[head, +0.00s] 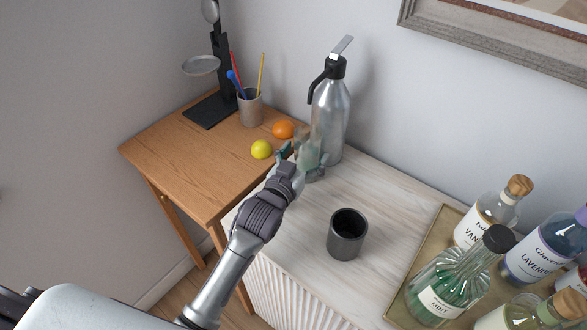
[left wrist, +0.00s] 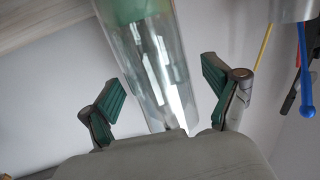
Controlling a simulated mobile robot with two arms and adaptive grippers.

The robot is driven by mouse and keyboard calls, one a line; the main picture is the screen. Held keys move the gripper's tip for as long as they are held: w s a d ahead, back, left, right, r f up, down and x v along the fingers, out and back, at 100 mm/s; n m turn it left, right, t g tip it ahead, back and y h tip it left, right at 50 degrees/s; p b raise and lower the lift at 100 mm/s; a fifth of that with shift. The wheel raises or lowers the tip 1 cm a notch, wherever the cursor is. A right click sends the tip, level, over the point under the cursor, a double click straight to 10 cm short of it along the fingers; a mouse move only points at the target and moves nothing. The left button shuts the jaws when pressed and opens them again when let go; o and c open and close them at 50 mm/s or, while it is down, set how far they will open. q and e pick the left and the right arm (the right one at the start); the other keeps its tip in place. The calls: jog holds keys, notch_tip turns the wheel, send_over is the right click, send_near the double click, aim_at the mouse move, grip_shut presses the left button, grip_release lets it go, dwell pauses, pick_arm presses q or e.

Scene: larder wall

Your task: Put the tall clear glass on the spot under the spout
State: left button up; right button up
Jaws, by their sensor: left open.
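The tall clear glass (head: 309,154) stands upright on the pale wooden cabinet top, close in front of the silver pump flask (head: 330,112). My left gripper (head: 303,156) is open at the glass, one finger on each side. In the left wrist view the glass (left wrist: 152,62) lies between the spread fingers (left wrist: 165,98), with gaps visible beside it. A green area shows at the glass's far end; I cannot tell whether it is a spot beneath. My right gripper is not in view.
A dark cup (head: 347,238) stands nearer on the cabinet. A tray (head: 398,310) of labelled bottles is at right. On the wooden desk (head: 180,150) are a lemon (head: 261,149), an orange (head: 283,129), a pen cup (head: 250,108) and a black stand (head: 217,75).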

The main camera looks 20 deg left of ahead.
pick_arm(q)
jog(key=s, duration=0.3)
jog(key=s+a+b, duration=0.1)
jog(key=s, duration=0.3)
jog(key=s+a, duration=0.1)
jog(key=s, duration=0.2)
jog(key=shift+s+r, duration=0.3)
